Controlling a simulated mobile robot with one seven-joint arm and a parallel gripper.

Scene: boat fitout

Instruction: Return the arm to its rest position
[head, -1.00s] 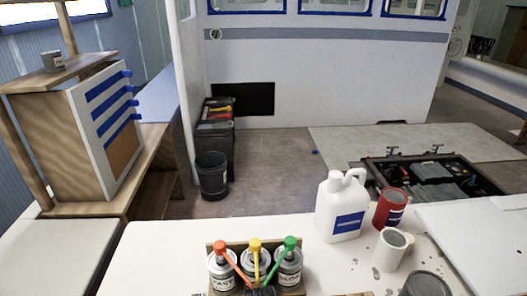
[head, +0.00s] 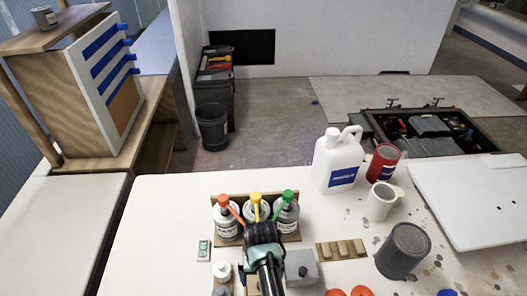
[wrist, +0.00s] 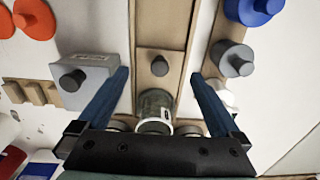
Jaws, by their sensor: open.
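My gripper (head: 262,235) shows in the head view above the white worktop (head: 160,225), just in front of the rack with three tins. In the wrist view my gripper (wrist: 160,75) points down with its two blue fingers apart. A wooden strip with a dark knob (wrist: 160,66) and a dark glass jar (wrist: 155,105) show between and beyond the fingers. I cannot tell how far below they are. Nothing is held. The arm reaches in from the bottom edge of the head view.
The tin rack (head: 230,240) has red, yellow and green spouts. A grey block (head: 301,268) stands right of my gripper. A white jug (head: 337,162), red can (head: 383,163), white cup (head: 380,201) and dark grey can (head: 403,251) stand right. The worktop's left part is fairly clear.

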